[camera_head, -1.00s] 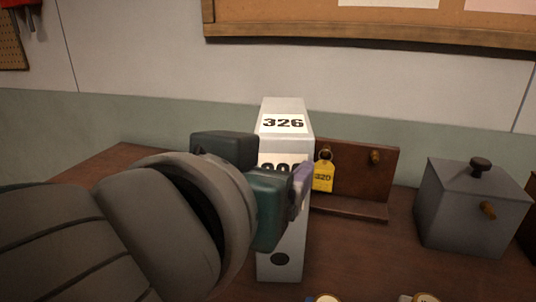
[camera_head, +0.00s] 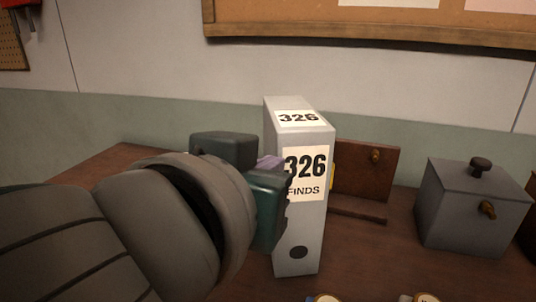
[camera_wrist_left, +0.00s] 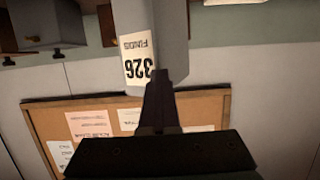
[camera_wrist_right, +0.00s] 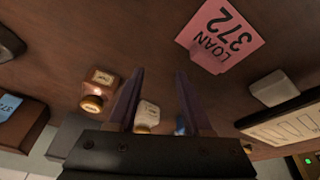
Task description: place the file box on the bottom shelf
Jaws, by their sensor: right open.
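The file box (camera_head: 309,225) is a tall grey box with white labels reading 326 and FINDS. It stands upright on the brown counter, turned slightly. In the left wrist view the file box (camera_wrist_left: 138,15) is just beyond the fingers. My left gripper (camera_head: 271,162) is at the box's left side, its near jaw covering the label's left edge. Its fingers (camera_wrist_left: 160,100) appear together in the left wrist view; touching or apart from the box, I cannot tell. My right gripper (camera_wrist_right: 160,90) is open and empty over a wooden surface. I do not see a bottom shelf.
A grey lidded box (camera_head: 472,210) stands to the right. A wooden rack (camera_head: 366,172) with a peg stands behind the file box. In the right wrist view are a pink LOAN 372 card (camera_wrist_right: 222,35) and small bottles (camera_wrist_right: 98,88). A corkboard (camera_head: 300,18) hangs behind.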

